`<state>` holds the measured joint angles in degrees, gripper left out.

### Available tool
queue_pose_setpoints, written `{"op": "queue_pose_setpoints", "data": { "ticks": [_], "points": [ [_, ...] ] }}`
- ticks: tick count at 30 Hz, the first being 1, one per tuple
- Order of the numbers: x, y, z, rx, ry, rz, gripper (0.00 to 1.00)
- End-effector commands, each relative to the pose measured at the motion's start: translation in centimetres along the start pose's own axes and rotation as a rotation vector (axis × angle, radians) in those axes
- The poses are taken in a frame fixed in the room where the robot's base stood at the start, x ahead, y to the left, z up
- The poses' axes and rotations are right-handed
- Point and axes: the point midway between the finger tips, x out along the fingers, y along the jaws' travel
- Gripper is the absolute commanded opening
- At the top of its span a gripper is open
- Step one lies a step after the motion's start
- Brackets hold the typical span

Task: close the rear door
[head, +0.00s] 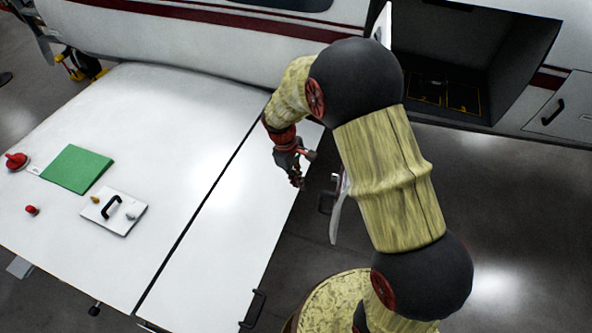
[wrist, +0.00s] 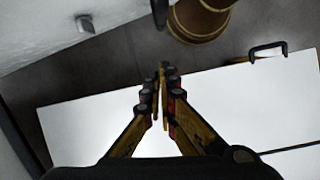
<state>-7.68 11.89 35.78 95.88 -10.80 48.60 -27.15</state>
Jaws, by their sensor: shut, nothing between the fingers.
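A white door (head: 340,215) stands open, seen nearly edge-on in the head view beside an open dark compartment. My arm hides much of it. A black handle (head: 326,203) shows on its left side. My gripper (head: 298,180) is shut and empty, pointing down just left of the door, near the right edge of the white table. In the wrist view my gripper (wrist: 163,72) has its fingertips together. A pale panel (wrist: 70,30) with a small grey fitting fills the upper left there and appears to be the door. I see no clear contact between gripper and door.
The open compartment (head: 440,60) is at the upper right, with a closed handled panel (head: 560,115) beside it. The white table (head: 100,85) holds a green sheet (head: 76,169), a plate with a handle (head: 114,212) and small red items. Grey floor is free at right.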

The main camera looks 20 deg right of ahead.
Motion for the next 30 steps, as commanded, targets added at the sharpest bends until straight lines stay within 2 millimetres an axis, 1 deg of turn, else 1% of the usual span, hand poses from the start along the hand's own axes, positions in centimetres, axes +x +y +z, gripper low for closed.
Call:
{"op": "queue_pose_setpoints", "data": {
  "ticks": [1,2,6,10,15,25,28,30],
  "points": [
    [0.9,-0.1,0.1,0.001,-0.003,-0.002,0.00],
    [1.5,-0.1,0.1,0.001,-0.003,-0.003,0.00],
    [1.6,0.0,2.3,0.003,0.001,-0.001,0.00],
    [1.9,0.0,3.4,0.002,0.001,0.000,0.00],
    [2.1,0.0,3.9,0.001,0.001,0.000,0.00],
    [2.2,0.0,4.0,0.001,0.001,0.000,0.00],
    [2.3,0.1,4.5,-0.005,0.001,0.001,0.00],
    [2.5,0.2,5.2,-0.013,0.000,0.003,0.00]
  ]
}}
